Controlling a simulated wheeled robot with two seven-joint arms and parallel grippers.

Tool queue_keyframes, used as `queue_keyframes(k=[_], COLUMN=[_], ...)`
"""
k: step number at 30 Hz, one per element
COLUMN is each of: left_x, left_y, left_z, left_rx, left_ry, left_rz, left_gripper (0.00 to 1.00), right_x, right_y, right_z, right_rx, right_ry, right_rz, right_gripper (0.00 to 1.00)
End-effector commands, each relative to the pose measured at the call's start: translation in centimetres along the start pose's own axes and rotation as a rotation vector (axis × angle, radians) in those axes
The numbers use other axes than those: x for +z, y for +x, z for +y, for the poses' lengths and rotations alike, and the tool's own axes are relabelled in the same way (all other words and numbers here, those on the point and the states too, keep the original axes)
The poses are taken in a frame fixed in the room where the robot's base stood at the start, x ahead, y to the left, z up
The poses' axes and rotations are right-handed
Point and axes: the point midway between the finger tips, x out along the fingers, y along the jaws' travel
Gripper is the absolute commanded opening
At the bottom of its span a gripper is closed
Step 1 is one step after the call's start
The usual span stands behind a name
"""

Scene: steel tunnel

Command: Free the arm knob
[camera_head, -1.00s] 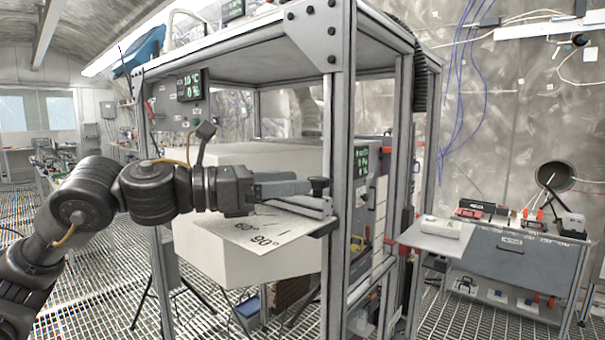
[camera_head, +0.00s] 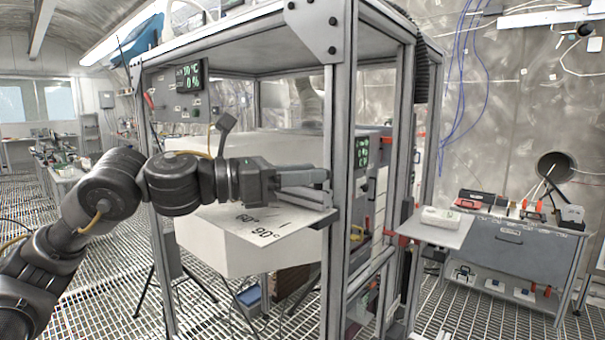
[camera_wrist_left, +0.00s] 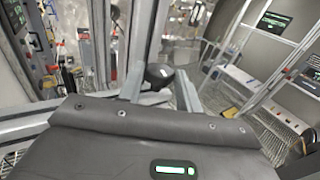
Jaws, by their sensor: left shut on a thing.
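The black arm knob (camera_wrist_left: 158,74) shows in the left wrist view between the two grey fingers of my left gripper (camera_wrist_left: 160,88). In the head view my left gripper (camera_head: 322,187) reaches right to the front post of the frame, and its fingers are shut at the knob's place. A white plate marked with angles, 60° and 90° (camera_head: 262,226), lies just below the fingers. My right gripper is not in view.
An aluminium frame (camera_head: 340,150) stands directly at my left fingertips, around a large white box (camera_head: 210,247). A bench (camera_head: 515,255) with tools stands at the right. A white side shelf (camera_head: 428,232) adjoins it.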

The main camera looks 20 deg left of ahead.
Motion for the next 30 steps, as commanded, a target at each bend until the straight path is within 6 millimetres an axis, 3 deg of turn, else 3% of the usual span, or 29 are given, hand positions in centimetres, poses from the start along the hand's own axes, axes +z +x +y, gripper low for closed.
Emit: queue_keyframes(k=[7,15,24,28,29,30], left_x=[0.1,0.2,-0.1,-0.1,-0.1,-0.1], left_y=[0.2,0.4,0.2,0.2,0.2,0.2], left_z=[-0.7,-1.2,-1.1,-1.1,-1.1,-1.1], left_rx=[0.145,0.358,0.404,0.404,0.404,0.404], left_ry=[0.004,0.002,0.002,0.002,0.002,0.002], left_rz=[0.006,0.013,0.001,0.001,0.001,0.001], left_gripper=[0.12,0.12,0.12,0.12,0.36,0.41], right_x=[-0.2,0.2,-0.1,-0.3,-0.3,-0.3], right_y=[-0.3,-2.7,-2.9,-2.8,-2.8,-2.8], right_z=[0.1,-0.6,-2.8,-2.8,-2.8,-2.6], right_rx=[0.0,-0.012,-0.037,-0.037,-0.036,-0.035], right_ry=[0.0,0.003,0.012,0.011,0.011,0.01], right_rz=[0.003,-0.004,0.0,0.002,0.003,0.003], right_gripper=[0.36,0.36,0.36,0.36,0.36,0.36])
